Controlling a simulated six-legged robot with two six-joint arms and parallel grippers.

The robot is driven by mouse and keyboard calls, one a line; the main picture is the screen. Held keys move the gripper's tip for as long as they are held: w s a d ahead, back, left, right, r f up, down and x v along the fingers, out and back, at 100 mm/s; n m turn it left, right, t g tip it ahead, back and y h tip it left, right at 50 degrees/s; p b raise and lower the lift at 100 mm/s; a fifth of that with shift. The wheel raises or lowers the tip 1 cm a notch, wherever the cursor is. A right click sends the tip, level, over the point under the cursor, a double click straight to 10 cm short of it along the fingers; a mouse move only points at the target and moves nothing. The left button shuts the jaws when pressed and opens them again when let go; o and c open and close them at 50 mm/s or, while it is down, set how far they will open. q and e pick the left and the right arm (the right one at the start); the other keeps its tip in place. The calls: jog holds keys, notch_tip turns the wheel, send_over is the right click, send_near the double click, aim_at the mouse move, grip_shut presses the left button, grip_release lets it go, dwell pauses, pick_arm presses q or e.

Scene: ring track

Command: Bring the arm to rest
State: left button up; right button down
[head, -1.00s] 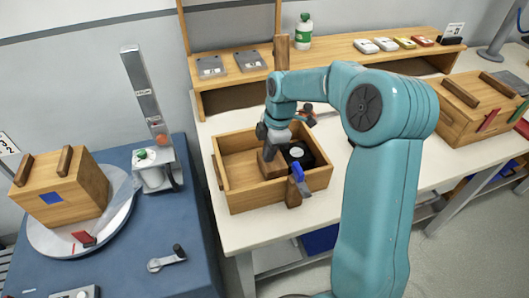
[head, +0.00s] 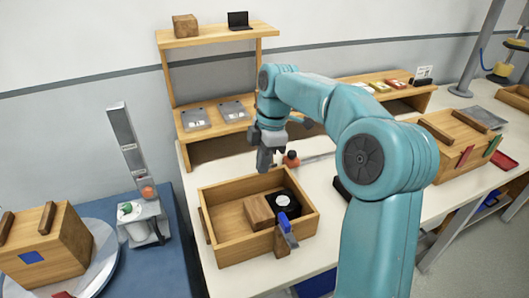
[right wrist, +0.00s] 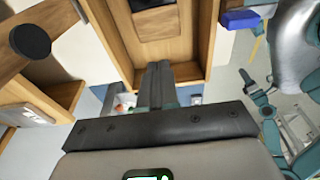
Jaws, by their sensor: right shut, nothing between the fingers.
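My right arm (head: 385,150) reaches in from the right and bends down over the bench. Its gripper (head: 264,166) hangs above the back part of an open wooden crate (head: 235,250). The fingers are shut together with nothing between them; they also show shut in the right wrist view (right wrist: 160,82). My left gripper is in neither view.
Behind stands a wooden shelf (head: 215,38) with grey cases (head: 195,117). A lidded wooden box (head: 455,150) is at right. The blue table (head: 180,275) at left holds another wooden box (head: 45,245).

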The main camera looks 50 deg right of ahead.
jog(key=shift+s+d+r, duration=0.1)
jog(key=shift+d+r, duration=0.1)
jog(key=shift+r, duration=0.95)
